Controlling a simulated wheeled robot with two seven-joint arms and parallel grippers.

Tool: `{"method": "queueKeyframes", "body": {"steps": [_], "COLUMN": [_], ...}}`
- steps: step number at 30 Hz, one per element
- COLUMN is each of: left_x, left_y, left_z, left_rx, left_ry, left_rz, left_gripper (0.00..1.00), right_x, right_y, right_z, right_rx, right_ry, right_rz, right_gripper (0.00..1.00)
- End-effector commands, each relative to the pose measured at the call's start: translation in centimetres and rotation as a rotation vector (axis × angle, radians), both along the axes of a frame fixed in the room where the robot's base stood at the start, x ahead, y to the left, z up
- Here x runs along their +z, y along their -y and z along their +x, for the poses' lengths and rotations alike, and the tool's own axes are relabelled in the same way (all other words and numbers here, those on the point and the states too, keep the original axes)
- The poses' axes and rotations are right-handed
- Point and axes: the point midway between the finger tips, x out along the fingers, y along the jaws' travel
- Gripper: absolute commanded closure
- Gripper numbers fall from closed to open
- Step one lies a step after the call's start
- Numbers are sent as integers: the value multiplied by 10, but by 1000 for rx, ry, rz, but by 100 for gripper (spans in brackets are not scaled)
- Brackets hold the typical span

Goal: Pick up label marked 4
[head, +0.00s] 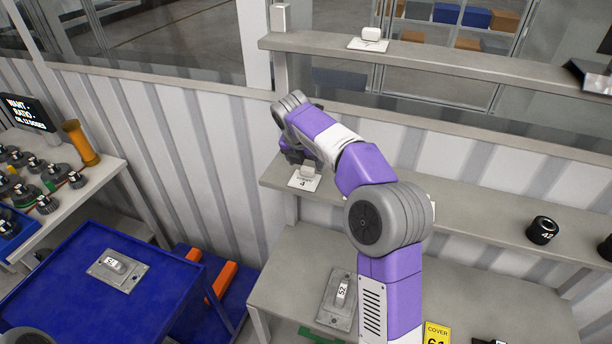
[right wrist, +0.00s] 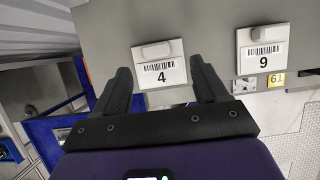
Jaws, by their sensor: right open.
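The label marked 4 (head: 304,181) is a white card with a small pale block on it, at the left end of the middle shelf (head: 480,217). I cannot tell the remaining distance to the label. My left gripper is not in view.
A label marked 9 (right wrist: 263,50) lies right of it in the right wrist view. A black part marked 42 (head: 542,231) stands farther right on the shelf. The upper shelf (head: 450,68) overhangs behind. A blue table (head: 60,270) stands at left.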

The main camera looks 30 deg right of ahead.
Motion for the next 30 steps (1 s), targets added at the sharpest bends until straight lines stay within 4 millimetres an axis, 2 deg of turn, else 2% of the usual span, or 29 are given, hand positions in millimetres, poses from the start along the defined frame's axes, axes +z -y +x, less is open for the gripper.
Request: {"method": "queueKeyframes", "body": {"steps": [1,6,16,28,30], "left_x": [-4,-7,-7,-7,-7], "left_y": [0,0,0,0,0], "left_z": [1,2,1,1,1], "left_rx": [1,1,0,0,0], "left_ry": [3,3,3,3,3], "left_rz": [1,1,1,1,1], "left_gripper": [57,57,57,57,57], "right_x": [-12,-34,-41,-40,-40], "right_y": [2,9,11,11,11], "right_z": [0,4,7,7,7], "right_rx": [0,-2,0,-1,-1], "right_ry": [-7,-4,-3,-2,-2], "right_rz": [0,2,2,3,3], "right_gripper": [28,28,28,87,90]}}
